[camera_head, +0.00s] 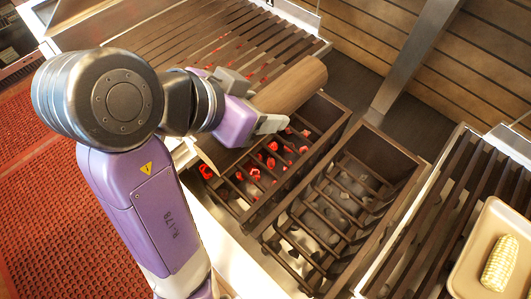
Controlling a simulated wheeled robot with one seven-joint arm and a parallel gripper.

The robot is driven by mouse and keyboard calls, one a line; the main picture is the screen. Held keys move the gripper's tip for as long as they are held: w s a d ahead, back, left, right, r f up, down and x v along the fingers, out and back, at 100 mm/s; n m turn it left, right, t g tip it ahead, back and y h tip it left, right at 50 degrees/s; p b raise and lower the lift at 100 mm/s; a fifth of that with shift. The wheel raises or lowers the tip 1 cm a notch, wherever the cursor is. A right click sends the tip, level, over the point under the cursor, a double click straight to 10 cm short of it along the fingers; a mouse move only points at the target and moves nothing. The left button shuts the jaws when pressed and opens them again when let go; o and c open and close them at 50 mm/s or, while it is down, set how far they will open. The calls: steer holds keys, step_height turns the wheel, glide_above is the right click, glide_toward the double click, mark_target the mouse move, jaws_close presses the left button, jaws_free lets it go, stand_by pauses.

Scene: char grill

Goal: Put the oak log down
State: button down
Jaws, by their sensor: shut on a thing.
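The oak log (290,85) is a brown cylinder that slants across the view, from the upper right to behind my gripper at the lower left. My gripper (262,112) is shut on the log near its middle. The log lies over or just above the left open bin (325,108), which has bars and glowing red coals inside. I cannot tell whether the log touches the bin's edges. My arm and gripper hide part of the log.
A second bin (375,150) with bars and grey coals sits right of the first. A slatted grill (190,45) with red glow is behind. A red perforated mat (45,170) covers the left floor.

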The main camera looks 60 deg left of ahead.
step_height(320, 180, down, 14)
steer(key=p, duration=0.1)
steer(key=shift+f, duration=0.25)
steer(key=shift+f, duration=0.6)
steer(key=shift+c, duration=2.4)
jaws_free()
steer(key=shift+r, duration=0.3)
steer(key=v, duration=1.2)
steer(key=shift+r+b, duration=0.3)
